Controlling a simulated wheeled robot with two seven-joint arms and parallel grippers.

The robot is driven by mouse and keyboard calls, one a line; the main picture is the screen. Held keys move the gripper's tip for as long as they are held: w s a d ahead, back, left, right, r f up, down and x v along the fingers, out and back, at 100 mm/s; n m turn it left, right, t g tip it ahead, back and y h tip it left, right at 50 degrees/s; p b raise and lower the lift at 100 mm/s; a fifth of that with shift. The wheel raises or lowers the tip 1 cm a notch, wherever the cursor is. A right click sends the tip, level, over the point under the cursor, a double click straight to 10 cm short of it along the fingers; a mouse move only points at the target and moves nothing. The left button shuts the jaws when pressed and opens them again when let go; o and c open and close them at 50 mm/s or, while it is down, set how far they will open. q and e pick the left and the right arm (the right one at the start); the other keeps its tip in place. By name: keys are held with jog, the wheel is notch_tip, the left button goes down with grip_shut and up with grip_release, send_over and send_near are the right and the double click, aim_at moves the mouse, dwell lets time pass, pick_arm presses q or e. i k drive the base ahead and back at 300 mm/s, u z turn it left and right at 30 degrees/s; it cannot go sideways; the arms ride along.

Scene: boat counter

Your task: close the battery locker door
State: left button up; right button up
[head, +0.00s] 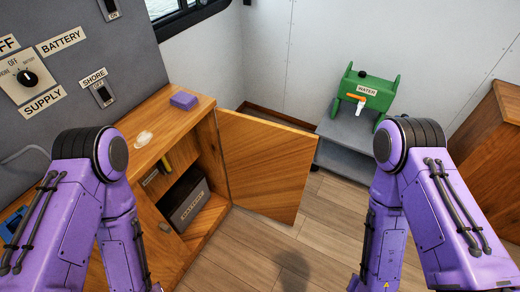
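The battery locker door (266,166) is a wooden panel. It stands wide open, swung out to the right of the wooden cabinet (208,150). Inside the locker opening sits a dark box (184,203) with a label on its front. Both of my purple arms reach down past the bottom edge of the head view, the left in front of the cabinet and the right to the right of the door. Neither gripper shows, so their state is hidden.
A purple block (184,101) and a small pale object (144,139) lie on the cabinet top. A green water container (366,93) stands on a grey stand (345,140) behind and right of the door. Plank floor (250,250) is clear in front of the door.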

aim_at(268, 164)
jog(key=z, duration=1.85)
jog(key=i, duration=2.7)
jog(key=u, duration=2.5)
jog(key=i, duration=0.45)
jog(key=u, duration=1.8)
